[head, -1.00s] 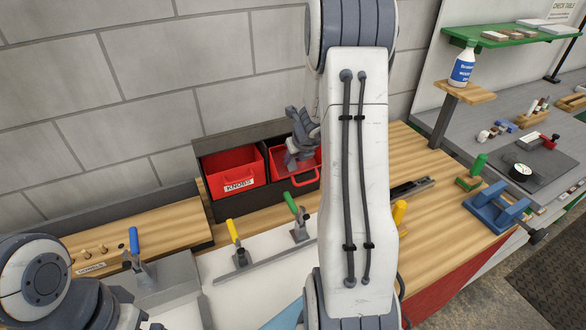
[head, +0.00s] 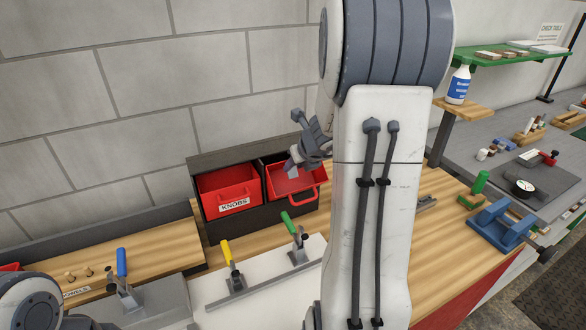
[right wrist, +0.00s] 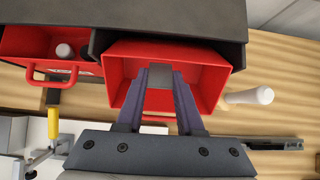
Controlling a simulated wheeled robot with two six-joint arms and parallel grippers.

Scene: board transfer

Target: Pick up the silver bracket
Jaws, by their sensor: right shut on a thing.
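My right gripper (head: 293,166) is over the right-hand red bin (head: 295,200), pointing down at a slant. It is shut on a small grey piece, the silver bracket (head: 292,172), which shows just below the fingers. In the right wrist view the bracket (right wrist: 160,75) sits between the fingertips of the right gripper (right wrist: 159,82), with the red bin (right wrist: 210,82) beneath. The bin's visible inside looks empty. My left gripper is not in view; only part of my left arm shows at the lower left of the head view.
A red bin labelled KNOBS (head: 230,190) stands to the left in the same dark rack (head: 222,160). Toggle clamps with green (head: 288,223), yellow (head: 226,250) and blue (head: 121,262) handles stand in front. A white rounded object (right wrist: 250,96) lies right of the bin.

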